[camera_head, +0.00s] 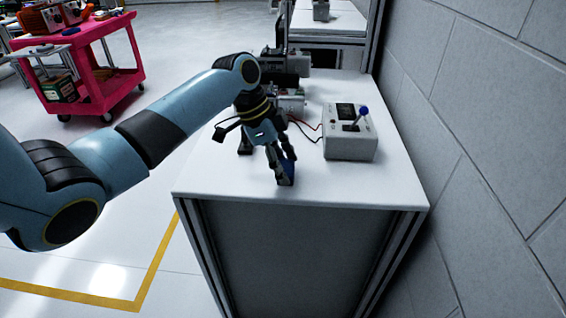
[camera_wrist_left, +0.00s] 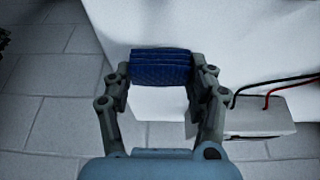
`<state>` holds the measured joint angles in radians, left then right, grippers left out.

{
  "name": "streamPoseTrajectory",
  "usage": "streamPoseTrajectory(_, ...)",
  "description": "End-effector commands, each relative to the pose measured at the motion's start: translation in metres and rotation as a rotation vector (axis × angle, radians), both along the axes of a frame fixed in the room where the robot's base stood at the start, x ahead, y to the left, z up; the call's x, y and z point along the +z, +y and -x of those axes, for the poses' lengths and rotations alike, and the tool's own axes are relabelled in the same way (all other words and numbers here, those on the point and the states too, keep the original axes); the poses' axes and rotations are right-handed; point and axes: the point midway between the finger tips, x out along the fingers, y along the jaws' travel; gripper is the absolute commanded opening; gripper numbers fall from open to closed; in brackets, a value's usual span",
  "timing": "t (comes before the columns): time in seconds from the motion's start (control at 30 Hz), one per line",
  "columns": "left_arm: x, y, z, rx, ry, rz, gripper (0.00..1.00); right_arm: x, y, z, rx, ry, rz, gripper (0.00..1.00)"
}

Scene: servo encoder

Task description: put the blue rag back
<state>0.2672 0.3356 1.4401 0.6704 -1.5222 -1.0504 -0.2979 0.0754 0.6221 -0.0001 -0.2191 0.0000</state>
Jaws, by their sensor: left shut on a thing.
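The blue rag (camera_wrist_left: 161,67) is a folded, ribbed dark blue piece between the fingers of my left gripper in the left wrist view. My left gripper (camera_head: 281,172) is shut on it, above or at the front part of the white bench top (camera_head: 225,180). In the head view only a small part of the rag (camera_head: 289,168) shows between the fingers. I cannot tell whether the rag touches the bench top. My right gripper is not in view.
A grey control box (camera_head: 349,146) with a blue-knobbed lever stands right of my left gripper, with red and black wires. Equipment (camera_head: 288,101) stands behind the gripper. A brick wall (camera_head: 480,120) borders the right side. A pink cart (camera_head: 92,75) stands far left. The bench front is clear.

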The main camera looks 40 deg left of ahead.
Motion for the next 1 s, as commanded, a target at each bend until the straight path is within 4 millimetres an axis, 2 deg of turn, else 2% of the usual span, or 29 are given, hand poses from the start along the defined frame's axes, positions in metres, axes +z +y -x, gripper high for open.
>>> streamPoseTrajectory(0.37, -0.005, 0.0, 0.0, 0.0, 0.0, 0.0, 0.17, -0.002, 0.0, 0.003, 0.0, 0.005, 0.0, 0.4)
streamPoseTrajectory(0.4, -0.004, 0.0, 0.0, 0.0, 0.0, 0.0, 0.62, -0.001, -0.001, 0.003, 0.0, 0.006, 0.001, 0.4)
streamPoseTrajectory(0.53, -0.004, 0.0, 0.0, 0.0, 0.0, 0.0, 0.79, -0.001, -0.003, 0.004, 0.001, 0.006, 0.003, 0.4)
streamPoseTrajectory(0.83, -0.002, 0.0, 0.0, 0.0, 0.0, 0.0, 0.8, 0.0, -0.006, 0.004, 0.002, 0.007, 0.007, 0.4)
streamPoseTrajectory(1.0, 0.015, 0.007, 0.003, 0.0, -0.003, -0.004, 0.8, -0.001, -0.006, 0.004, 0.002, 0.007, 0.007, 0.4)
